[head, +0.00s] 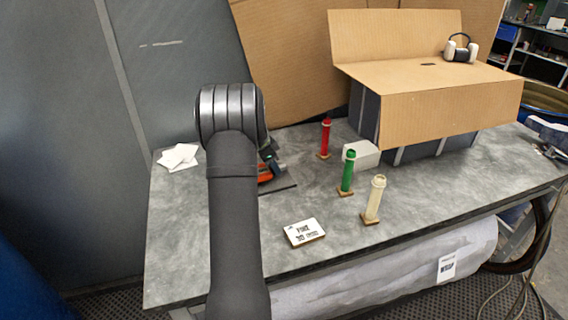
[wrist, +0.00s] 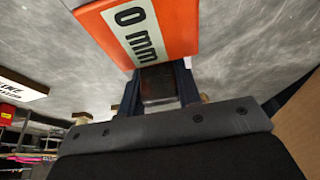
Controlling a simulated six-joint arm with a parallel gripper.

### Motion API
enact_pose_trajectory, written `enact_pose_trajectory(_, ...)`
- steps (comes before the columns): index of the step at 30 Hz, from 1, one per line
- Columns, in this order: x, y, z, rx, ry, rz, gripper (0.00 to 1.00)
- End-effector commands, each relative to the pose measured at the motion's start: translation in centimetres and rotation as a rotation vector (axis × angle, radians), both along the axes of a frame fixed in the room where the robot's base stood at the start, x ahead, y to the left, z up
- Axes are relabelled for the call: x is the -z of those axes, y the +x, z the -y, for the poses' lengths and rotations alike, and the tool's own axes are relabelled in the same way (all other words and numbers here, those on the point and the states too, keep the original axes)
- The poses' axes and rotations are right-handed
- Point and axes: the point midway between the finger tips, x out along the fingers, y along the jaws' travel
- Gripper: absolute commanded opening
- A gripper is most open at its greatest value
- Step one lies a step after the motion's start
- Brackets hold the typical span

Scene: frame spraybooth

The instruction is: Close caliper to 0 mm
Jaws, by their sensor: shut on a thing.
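An orange block with a white label reading "0 mm" (wrist: 140,25) fills the top of the wrist view. It appears to be part of the caliper, which shows in the head view as an orange piece (head: 265,174) beside a thin black bar (head: 278,189) on the table. My gripper (wrist: 158,88) has its dark fingers shut on a dark grey piece just below the orange block, seemingly the caliper's. In the head view my arm hides most of the gripper and the caliper. The opening between the caliper's jaws cannot be made out.
Red (head: 325,138), green (head: 347,173) and cream (head: 374,199) bottle-like cylinders stand upright to the right. A printed card block (head: 304,232) lies in front. White sheets (head: 178,156) lie at the left. A large cardboard-topped box (head: 440,108) stands at the back right.

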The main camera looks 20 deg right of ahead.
Motion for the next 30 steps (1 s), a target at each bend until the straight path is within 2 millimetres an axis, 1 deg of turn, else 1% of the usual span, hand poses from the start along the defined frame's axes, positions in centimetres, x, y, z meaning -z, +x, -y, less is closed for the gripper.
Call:
enact_pose_trajectory(1, -0.1, 0.0, -0.4, -0.001, 0.001, 0.000, 0.00)
enact_pose_trajectory(8, -0.1, 0.0, -0.4, 0.000, 0.001, 0.001, 0.00)
enact_pose_trajectory(9, -0.1, 0.0, -0.4, 0.000, 0.001, 0.001, 0.37)
enact_pose_trajectory(11, -0.1, 0.0, -0.4, 0.000, 0.001, 0.001, 0.48)
enact_pose_trajectory(12, -0.1, 0.0, -0.4, 0.000, 0.001, 0.001, 0.53)
enact_pose_trajectory(20, -0.1, 0.0, -0.4, 0.001, 0.001, 0.001, 0.53)
enact_pose_trajectory(23, -0.5, 0.0, -0.6, 0.001, 0.001, 0.001, 0.53)
enact_pose_trajectory(26, -1.8, 0.0, -1.0, 0.000, 0.000, 0.003, 0.53)
enact_pose_trajectory(29, -3.7, 0.0, -1.9, -0.001, 0.000, 0.005, 0.53)
enact_pose_trajectory(30, -4.6, 0.0, -2.3, -0.001, 0.000, 0.005, 0.53)
